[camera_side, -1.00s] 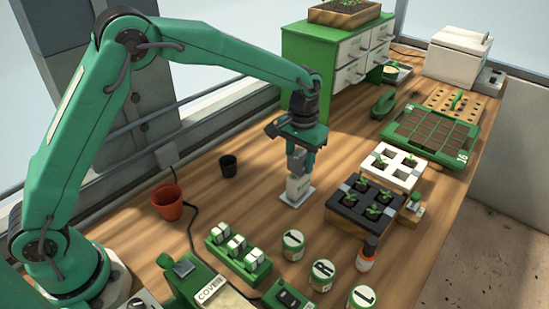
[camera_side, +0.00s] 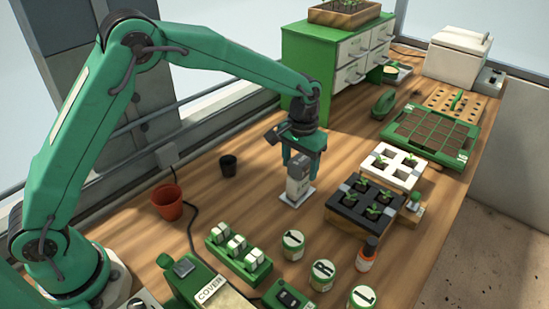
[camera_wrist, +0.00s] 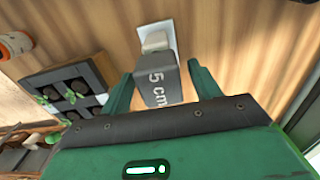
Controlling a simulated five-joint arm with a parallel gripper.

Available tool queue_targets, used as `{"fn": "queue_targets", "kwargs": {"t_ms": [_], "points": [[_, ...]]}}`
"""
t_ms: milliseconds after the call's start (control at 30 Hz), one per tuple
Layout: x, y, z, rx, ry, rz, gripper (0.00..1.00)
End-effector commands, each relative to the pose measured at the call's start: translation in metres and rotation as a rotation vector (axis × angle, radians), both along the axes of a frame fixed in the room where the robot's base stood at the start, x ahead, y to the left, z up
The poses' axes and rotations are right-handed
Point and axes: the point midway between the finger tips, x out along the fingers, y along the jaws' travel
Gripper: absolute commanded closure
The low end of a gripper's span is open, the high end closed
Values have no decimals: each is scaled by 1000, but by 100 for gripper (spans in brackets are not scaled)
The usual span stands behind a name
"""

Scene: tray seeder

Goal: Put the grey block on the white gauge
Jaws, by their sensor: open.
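The grey block (camera_wrist: 158,82), marked "5 cm", stands between the fingers of my gripper (camera_wrist: 162,88). The wrist view shows a gap on each side of it. In the side view the block (camera_side: 297,170) is upright over the white gauge (camera_side: 308,195), whose flat base lies on the bench. The white gauge also shows beyond the block in the wrist view (camera_wrist: 172,30). My gripper (camera_side: 302,160) is open and points down around the block's upper part. The contact between block and gauge is hard to make out.
A black seedling tray (camera_side: 345,212) and a white tray (camera_side: 374,172) stand to the right. Round tins (camera_side: 293,246) and a green rack (camera_side: 238,252) are in front. A small black pot (camera_side: 228,165) and a terracotta pot (camera_side: 168,202) stand to the left.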

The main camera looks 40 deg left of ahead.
Motion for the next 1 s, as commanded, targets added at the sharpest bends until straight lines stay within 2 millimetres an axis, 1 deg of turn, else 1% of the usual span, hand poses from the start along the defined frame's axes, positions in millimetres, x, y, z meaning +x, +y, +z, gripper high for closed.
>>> {"fn": "queue_targets", "kwargs": {"t_ms": [167, 367, 567, 800, 1000], "points": [[0, 0, 5, 0, -1, 0, 38], [0, 0, 22, -1, -2, 0, 38], [1, 0, 52, -1, -3, 0, 38], [1, 0, 92, -1, -4, 0, 38], [0, 0, 114, 0, -1, 0, 38]]}}
